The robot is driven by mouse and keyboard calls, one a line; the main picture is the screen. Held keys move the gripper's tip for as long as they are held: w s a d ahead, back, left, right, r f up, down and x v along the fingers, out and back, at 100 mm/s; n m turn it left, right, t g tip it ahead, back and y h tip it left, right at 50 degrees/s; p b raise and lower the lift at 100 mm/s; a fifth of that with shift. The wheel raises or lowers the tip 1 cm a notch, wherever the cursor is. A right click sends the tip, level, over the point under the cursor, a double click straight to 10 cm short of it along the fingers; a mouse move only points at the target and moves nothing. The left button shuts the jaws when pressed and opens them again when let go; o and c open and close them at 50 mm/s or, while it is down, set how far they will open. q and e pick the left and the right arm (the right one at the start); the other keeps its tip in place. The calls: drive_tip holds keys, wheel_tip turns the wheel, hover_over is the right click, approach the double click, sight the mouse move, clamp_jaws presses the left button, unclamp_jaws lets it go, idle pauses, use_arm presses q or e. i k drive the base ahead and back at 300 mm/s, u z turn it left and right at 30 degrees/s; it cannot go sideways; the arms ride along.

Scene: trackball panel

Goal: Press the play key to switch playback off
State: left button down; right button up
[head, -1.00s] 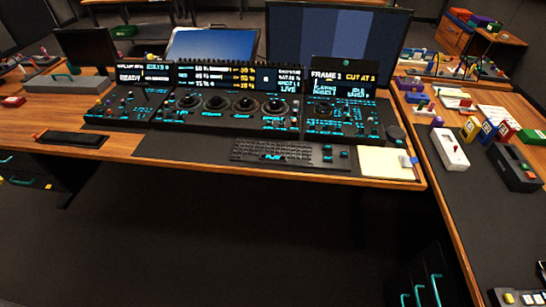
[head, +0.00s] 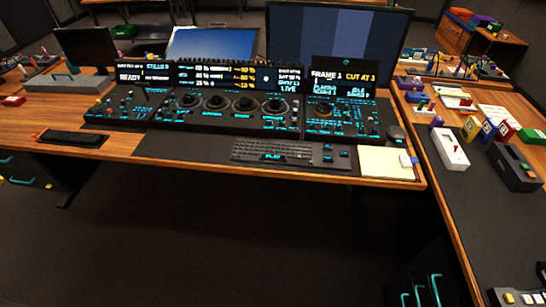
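The play key (head: 273,157) is the wide key with cyan PLAY lettering at the front edge of the black keyboard (head: 300,150). The keyboard lies near the front edge of the wooden desk, in front of the trackball panel (head: 240,110). The panel has several trackballs in a row. The right display (head: 343,82) reads FRAME 1 and CUT AT 3, with small text below that seems to say playing. Neither of my grippers shows in the head view.
A notepad (head: 386,162) lies right of the keyboard. A dark tray (head: 70,137) sits at the left front. A side desk (head: 440,185) on the right holds a white switch box (head: 450,149) and several small boxes. The floor before the desk is clear.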

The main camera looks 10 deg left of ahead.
sight(262, 157)
drive_tip(key=z, duration=3)
drive_tip(key=k, duration=1.05)
drive_tip(key=u, duration=1.15)
